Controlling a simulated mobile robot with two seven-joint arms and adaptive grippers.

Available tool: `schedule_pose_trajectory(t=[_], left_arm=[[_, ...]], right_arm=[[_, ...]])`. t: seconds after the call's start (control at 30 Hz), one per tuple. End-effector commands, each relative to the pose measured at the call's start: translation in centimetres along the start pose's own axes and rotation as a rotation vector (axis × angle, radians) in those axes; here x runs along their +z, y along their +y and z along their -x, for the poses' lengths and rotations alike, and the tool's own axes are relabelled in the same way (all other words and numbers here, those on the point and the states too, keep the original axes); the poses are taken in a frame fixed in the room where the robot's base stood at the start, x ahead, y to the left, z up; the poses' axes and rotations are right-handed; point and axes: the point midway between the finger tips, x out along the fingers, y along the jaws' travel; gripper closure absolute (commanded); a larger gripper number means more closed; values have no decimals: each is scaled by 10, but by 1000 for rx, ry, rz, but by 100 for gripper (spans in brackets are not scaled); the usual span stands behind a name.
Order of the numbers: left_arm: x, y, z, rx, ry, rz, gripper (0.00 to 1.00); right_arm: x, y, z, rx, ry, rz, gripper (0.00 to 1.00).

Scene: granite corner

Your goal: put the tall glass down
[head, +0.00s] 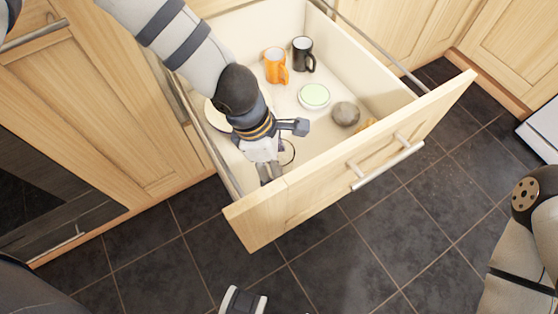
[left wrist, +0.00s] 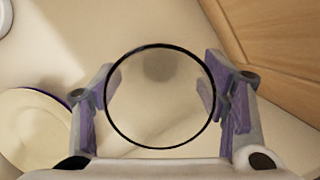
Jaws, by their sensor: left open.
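The tall glass is clear with a thin dark rim (head: 288,152). It is in the open drawer (head: 355,155), close behind the drawer front. In the left wrist view I look down into the glass (left wrist: 160,145), and its round rim lies between my two fingers. My left gripper (head: 284,151) is open around the glass, with a finger on each side. Whether either finger touches it, I cannot tell. The glass's base seems to be over the drawer floor, but contact is hard to see.
The drawer also holds an orange mug (head: 275,65), a black mug (head: 303,54), a green-topped round dish (head: 314,95), a grey ball (head: 345,113) and a pale plate (left wrist: 30,130) left of the gripper. A yellow-orange thing (head: 368,125) is partly hidden by the drawer front.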

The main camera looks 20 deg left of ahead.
Motion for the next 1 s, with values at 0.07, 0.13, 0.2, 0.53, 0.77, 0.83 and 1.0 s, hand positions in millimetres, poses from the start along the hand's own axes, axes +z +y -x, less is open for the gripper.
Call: schedule_pose_trajectory(t=[0.07, 0.13, 0.2, 0.53, 0.77, 0.83, 1.0], left_arm=[[2, 2, 24, 8, -3, -1, 32], [3, 3, 46, 11, -4, -2, 32], [4, 3, 67, 12, -5, -1, 32], [1, 1, 115, 5, -2, 1, 32], [0, 0, 114, 1, -1, 1, 32], [0, 0, 114, 1, -1, 1, 32], [0, 0, 114, 1, -1, 1, 32]], right_arm=[[0, 0, 9, 0, 13, 0, 60], [1, 0, 18, -1, 26, 0, 60], [1, 0, 26, -1, 39, 0, 60], [0, 0, 47, -2, 76, 0, 60], [0, 0, 46, -2, 74, 0, 60], [0, 0, 46, -2, 74, 0, 60], [0, 0, 46, -2, 75, 0, 60]])
